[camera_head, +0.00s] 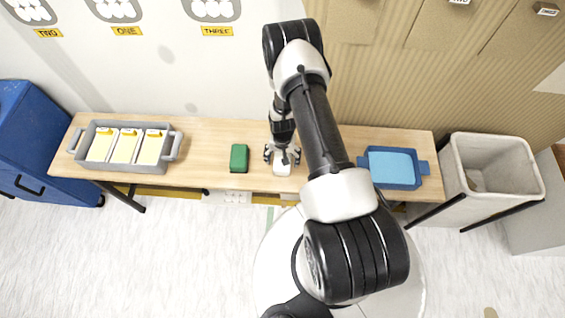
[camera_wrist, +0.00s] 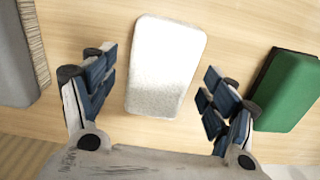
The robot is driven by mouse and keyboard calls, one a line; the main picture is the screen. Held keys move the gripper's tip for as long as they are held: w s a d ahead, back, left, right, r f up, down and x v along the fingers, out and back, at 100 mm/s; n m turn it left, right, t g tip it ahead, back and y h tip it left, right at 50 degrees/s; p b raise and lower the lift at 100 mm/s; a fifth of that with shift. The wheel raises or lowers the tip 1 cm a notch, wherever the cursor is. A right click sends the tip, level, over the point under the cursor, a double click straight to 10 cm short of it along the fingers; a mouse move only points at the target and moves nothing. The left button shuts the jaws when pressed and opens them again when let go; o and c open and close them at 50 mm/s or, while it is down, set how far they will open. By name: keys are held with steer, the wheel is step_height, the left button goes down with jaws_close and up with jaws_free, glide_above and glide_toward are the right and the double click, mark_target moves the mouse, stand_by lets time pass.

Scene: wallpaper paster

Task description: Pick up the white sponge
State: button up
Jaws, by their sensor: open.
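The white sponge (camera_wrist: 167,65) lies on the wooden table in the wrist view, a rounded pale block set slightly tilted. My gripper (camera_wrist: 158,95) is open, with one blue-padded finger on each side of the sponge and a gap between each finger and it. In the head view my gripper (camera_head: 282,156) points down over the table, and part of the sponge (camera_head: 282,169) shows just below it. Whether the fingertips are at the sponge's height is hard to tell.
A green block (camera_head: 239,158) lies left of my gripper; it is close to the right finger in the wrist view (camera_wrist: 288,92). A grey tray (camera_head: 121,175) with yellow-and-white packs stands at left. A blue tray (camera_head: 424,168) stands at right, beside a bin (camera_head: 497,200).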

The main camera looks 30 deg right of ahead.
steer(key=shift+f, duration=0.65)
steer(key=shift+r, duration=0.1)
steer(key=shift+c, duration=0.3)
steer(key=c, duration=1)
steer(key=shift+r, duration=0.1)
step_height(320, 180, up, 20)
steer(key=p, duration=0.5)
